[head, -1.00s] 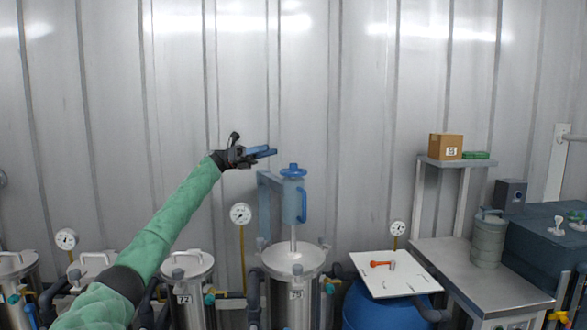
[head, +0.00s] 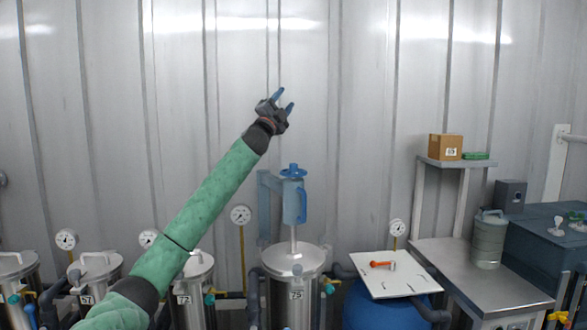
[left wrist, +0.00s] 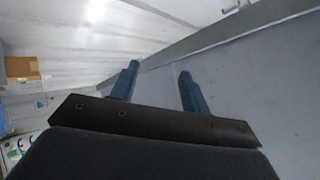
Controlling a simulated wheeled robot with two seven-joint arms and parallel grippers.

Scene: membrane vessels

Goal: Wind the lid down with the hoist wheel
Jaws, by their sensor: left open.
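The blue hoist wheel (head: 293,169) sits on top of the blue hoist body (head: 293,200), which is on a blue bracket against the wall. A pale rod (head: 293,238) runs down from the hoist to the steel lid (head: 294,259) of the vessel marked 75 (head: 295,305). Whether the lid is seated or slightly raised I cannot tell. My left gripper (head: 284,98) is open and empty, above the wheel and a little to its left, apart from it. In the left wrist view its two blue fingers (left wrist: 158,88) stand apart with nothing between them. My right gripper is not in view.
Other steel vessels (head: 193,268) and gauges (head: 241,215) stand to the left. A blue drum (head: 375,310) with a white board (head: 394,274) and an orange-handled tool (head: 383,265) is at right. A steel bench (head: 478,272) and shelf with a cardboard box (head: 445,147) lie beyond. The air around the wheel is clear.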

